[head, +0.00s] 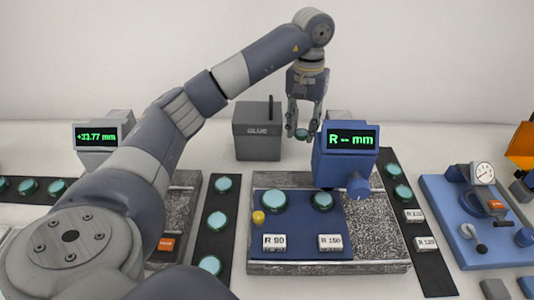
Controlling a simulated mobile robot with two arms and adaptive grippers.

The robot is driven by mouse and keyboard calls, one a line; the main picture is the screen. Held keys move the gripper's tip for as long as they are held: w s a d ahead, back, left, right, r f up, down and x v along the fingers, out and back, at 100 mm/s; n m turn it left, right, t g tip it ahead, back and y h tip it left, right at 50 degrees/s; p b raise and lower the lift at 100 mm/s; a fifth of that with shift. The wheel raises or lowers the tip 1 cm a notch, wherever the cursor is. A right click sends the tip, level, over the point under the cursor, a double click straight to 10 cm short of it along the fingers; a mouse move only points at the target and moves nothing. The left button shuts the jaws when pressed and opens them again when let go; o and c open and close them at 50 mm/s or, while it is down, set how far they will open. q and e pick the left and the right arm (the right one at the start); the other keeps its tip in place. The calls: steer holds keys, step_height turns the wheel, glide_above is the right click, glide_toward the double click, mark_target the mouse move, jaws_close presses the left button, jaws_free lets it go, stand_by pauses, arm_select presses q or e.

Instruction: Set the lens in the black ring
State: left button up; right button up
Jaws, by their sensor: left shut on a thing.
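Two more teal lenses, one on the left (274,200) and one on the right (322,200), sit on a dark blue mat (300,225) above the R 90 and R 150 labels. I cannot clearly pick out the black ring. My right gripper is not in view.
The blue readout (346,155) stands at the back of a speckled stone plate (375,230). A grey GLUE box (257,135) is behind. Black strips with teal lenses flank the plate, on the left (207,240) and right (425,240). A blue fixture with a dial (483,173) is at right.

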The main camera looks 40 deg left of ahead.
arm_select(q)
steer(key=shift+w+f+b, duration=0.2)
steer(key=shift+w+f, duration=0.1)
steer(key=shift+f, duration=0.25)
steer(key=shift+w+f+b, duration=0.15)
steer(key=shift+w+f, duration=0.15)
steer(key=shift+f, duration=0.25)
glide_above(300, 167)
step_height(300, 167, down, 5)
steer(key=shift+r+p, duration=0.1)
steer(key=shift+p, duration=0.25)
steer(key=shift+f, duration=0.65)
step_height(300, 167, down, 3)
steer(key=shift+f+p, duration=0.1)
steer(key=shift+p, duration=0.2)
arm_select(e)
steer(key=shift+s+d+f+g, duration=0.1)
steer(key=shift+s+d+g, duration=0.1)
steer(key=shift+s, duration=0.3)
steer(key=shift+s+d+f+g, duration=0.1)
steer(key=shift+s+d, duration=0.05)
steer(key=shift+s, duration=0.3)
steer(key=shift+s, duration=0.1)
arm_select(q)
steer(key=shift+f, duration=0.15)
steer(key=o, duration=0.9)
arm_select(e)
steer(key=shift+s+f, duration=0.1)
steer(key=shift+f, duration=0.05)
